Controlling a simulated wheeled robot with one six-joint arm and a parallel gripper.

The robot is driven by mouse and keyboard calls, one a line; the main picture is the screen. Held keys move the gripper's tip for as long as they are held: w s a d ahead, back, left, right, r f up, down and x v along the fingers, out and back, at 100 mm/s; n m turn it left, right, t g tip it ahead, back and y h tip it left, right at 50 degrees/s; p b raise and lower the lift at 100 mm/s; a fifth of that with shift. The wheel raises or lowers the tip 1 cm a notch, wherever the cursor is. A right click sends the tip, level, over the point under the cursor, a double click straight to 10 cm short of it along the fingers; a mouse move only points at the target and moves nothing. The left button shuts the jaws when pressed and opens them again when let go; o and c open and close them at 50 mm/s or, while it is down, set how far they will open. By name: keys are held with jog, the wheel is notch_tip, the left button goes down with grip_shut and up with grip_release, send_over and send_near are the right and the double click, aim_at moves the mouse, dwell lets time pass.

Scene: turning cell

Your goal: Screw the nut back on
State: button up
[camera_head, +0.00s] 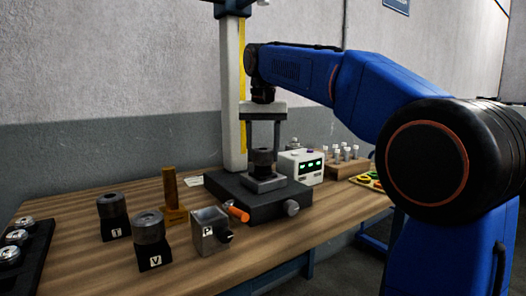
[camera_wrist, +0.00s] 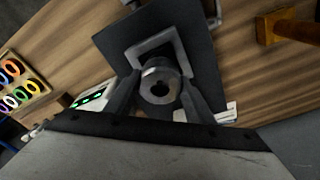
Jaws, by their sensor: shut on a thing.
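A dark grey round steel piece, which looks like the nut (camera_head: 263,157), stands upright at the middle of the dark fixture base (camera_head: 236,192). In the wrist view the nut (camera_wrist: 150,76) shows a central hole with a notched edge. My gripper (camera_head: 263,148) points straight down over the fixture. Its two fingers, seen in the wrist view (camera_wrist: 161,92), are shut on the nut from both sides. A light grey square holder (camera_head: 264,184) is right below the nut. Whether the nut touches it, and any thread underneath, is hidden.
Blocks marked T (camera_head: 113,228) and V (camera_head: 155,258) carry similar round steel pieces. A box marked P (camera_head: 208,238), an orange handle (camera_head: 237,212) and a brown post (camera_head: 170,190) stand left of the fixture. A white column (camera_head: 232,100) and a white box with green lights (camera_head: 302,167) are close behind.

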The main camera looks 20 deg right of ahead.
aim_at(263, 150)
jog(key=shift+f, duration=0.25)
jog(key=o, duration=1.2)
jog(key=shift+s+a+r, duration=0.1)
jog(key=shift+s+r, duration=0.15)
jog(key=shift+r, duration=1.75)
jog(key=shift+s+a+r, duration=0.1)
jog(key=shift+s+r, duration=0.1)
jog(key=shift+r, duration=1.8)
jog(key=shift+s+r, duration=0.25)
jog(key=shift+r, duration=1.75)
jog(key=shift+s, duration=0.1)
